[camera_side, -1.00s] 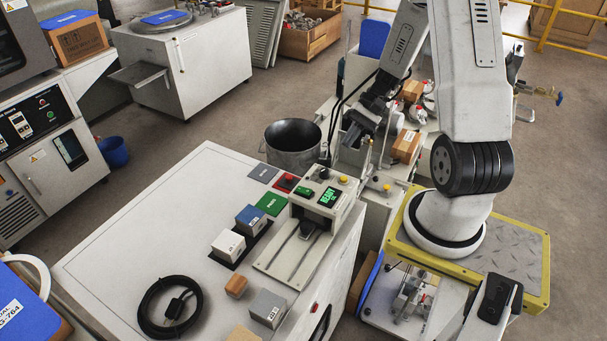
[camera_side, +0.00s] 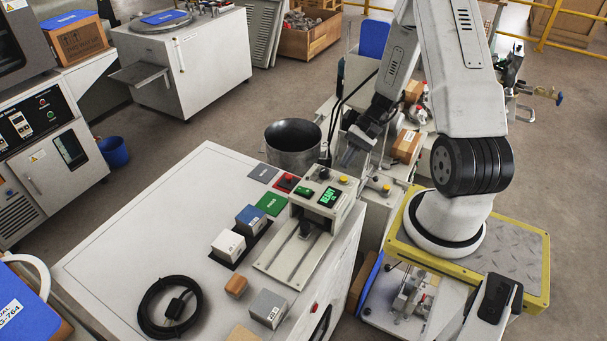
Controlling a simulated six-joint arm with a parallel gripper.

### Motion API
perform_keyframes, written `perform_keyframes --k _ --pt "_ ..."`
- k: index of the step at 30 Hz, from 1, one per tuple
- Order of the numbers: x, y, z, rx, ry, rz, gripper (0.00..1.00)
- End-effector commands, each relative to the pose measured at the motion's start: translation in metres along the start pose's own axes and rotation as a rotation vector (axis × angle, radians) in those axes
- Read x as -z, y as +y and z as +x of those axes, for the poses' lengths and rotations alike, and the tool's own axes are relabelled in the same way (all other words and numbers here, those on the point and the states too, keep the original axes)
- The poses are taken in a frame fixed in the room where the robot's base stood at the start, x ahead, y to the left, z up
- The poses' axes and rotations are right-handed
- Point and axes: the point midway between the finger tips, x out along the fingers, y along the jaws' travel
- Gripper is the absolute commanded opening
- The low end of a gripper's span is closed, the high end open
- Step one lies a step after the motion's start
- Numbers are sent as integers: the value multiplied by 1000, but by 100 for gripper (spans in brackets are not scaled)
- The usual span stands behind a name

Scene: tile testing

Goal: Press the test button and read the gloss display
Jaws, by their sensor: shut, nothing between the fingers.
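The gloss tester (camera_side: 291,259) stands at the right edge of the white bench. Its lit green display (camera_side: 328,196) seems to read "READY", with a smaller line below that I cannot make out. A green button or label (camera_side: 303,190) is left of the display, and a yellow button (camera_side: 343,180) is at the upper right. I cannot tell which control is the test button. My gripper (camera_side: 346,160) is shut and empty, behind and above the tester's back edge, apart from the buttons.
A red button (camera_side: 288,178) sits on a red plate left of the tester. A metal bucket (camera_side: 293,150) stands behind the bench. Blue, white and grey blocks (camera_side: 251,219) and a coiled black cable (camera_side: 170,307) lie on the bench. The left bench top is clear.

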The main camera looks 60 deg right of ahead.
Motion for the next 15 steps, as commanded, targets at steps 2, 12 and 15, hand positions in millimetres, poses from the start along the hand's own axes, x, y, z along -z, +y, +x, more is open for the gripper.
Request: perform_keyframes --k 2,12,15 --pt "4 4 5 0 -1 1 0" --pt "11 11 15 -1 0 0 0" --pt "12 12 16 -1 1 -1 0"
